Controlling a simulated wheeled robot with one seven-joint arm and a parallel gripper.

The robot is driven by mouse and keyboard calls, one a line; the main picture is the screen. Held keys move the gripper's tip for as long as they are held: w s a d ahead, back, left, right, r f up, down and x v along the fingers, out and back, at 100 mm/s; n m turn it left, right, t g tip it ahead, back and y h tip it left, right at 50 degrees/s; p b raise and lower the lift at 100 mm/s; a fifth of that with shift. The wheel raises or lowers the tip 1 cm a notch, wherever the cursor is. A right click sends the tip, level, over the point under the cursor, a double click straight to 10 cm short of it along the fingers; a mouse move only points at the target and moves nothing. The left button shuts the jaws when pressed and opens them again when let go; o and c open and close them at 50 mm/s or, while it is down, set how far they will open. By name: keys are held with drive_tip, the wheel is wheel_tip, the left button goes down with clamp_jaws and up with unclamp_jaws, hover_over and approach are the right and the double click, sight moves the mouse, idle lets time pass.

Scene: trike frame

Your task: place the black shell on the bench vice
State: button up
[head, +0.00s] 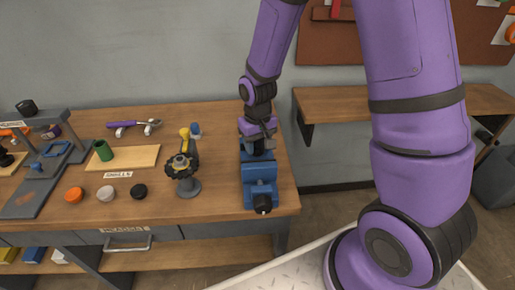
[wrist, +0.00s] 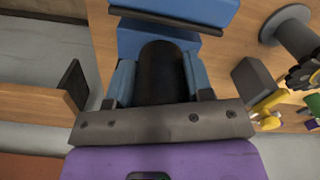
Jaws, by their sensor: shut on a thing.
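The blue bench vice (head: 260,180) stands at the right end of the workbench; it also shows at the top of the wrist view (wrist: 180,45). The black shell (wrist: 160,75) has a rounded end and lies in the middle of the wrist view, with blue parts close on both sides. My gripper (head: 257,143) is shut on the shell, low over the rear part of the vice. In the head view the gripper mostly hides the shell. I cannot tell whether the shell touches the vice.
Orange (head: 74,194), white (head: 108,192) and black (head: 139,191) caps, a green cup (head: 103,150) and a grey press (head: 45,160) are further left. Another bench (head: 400,100) stands right, across a gap.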

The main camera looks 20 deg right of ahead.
drive_tip(key=shift+f, duration=1)
drive_tip(key=shift+f, duration=0.1)
drive_tip(key=o, duration=0.9)
drive_tip(key=shift+c, duration=0.2)
